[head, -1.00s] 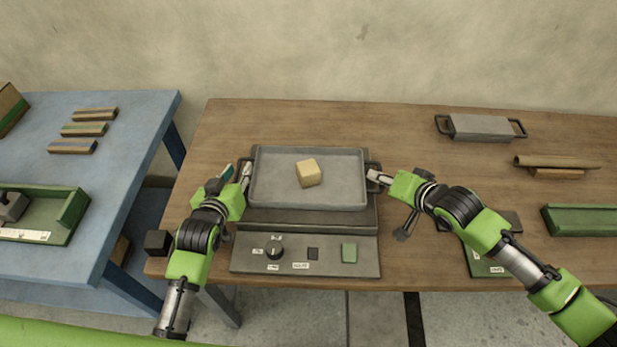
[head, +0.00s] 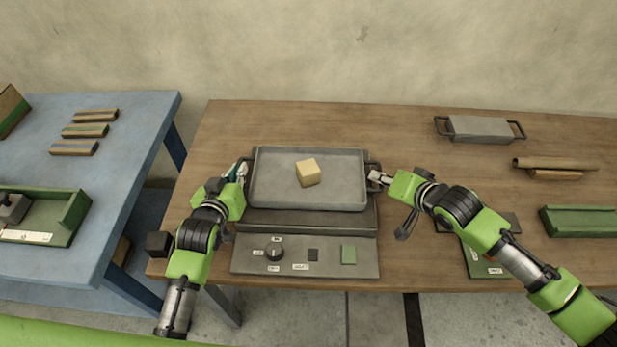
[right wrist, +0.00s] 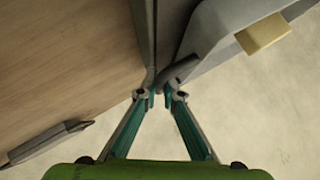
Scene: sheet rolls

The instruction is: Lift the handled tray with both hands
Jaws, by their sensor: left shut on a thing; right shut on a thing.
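The grey handled tray (head: 335,194) sits at the middle of the wooden table, over a grey device with a knob. A pale yellow block (head: 308,172) lies on the tray; it also shows in the right wrist view (right wrist: 263,35). My left gripper (head: 240,172) is shut on the tray's left handle, which it mostly hides. My right gripper (head: 374,179) is shut on the tray's right handle (right wrist: 180,72); the right wrist view shows its fingers closed around the bar. The tray looks level. Whether it touches the device beneath is hard to tell.
The device's control panel (head: 305,257) has a knob and a green button in front of the tray. A grey handled plate (head: 481,128), brown rolls (head: 556,163) and a green holder (head: 580,221) lie to the right. A blue table (head: 100,190) stands left.

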